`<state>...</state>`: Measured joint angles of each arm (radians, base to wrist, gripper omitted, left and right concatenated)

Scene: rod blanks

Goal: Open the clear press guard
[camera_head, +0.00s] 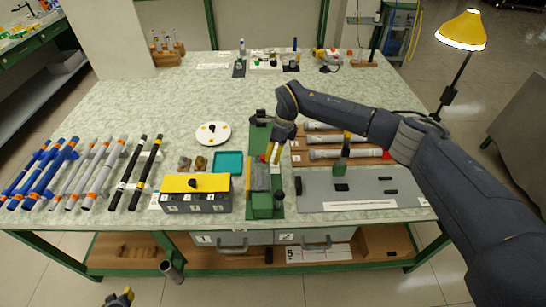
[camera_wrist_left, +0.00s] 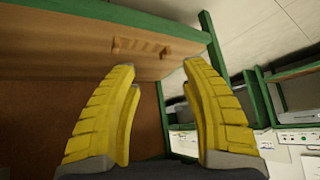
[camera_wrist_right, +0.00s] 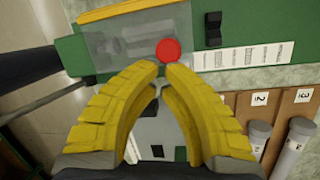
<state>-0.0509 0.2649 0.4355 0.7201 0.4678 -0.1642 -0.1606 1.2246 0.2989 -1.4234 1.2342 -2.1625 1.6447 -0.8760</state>
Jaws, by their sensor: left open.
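The press (camera_head: 264,190) is a green unit on the table, with a clear guard (camera_head: 258,176) over its near part. In the right wrist view the clear guard (camera_wrist_right: 125,50) lies flat, with a round red knob (camera_wrist_right: 168,50) at its edge. My right gripper (camera_head: 273,155) is at the guard's far right side. Its fingertips (camera_wrist_right: 162,68) are almost together, just beside the red knob; nothing clearly shows between them. My left gripper (camera_head: 121,298) is low, in front of the table. In its own view its fingers (camera_wrist_left: 158,65) are wide apart and empty.
A yellow-lidded box (camera_head: 195,184) and a teal tray (camera_head: 228,163) stand left of the press. A grey plate (camera_head: 360,191) and a rack of grey rods (camera_head: 345,153) are on its right. Blue, grey and black rods lie at the far left. The table's back middle is mostly clear.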

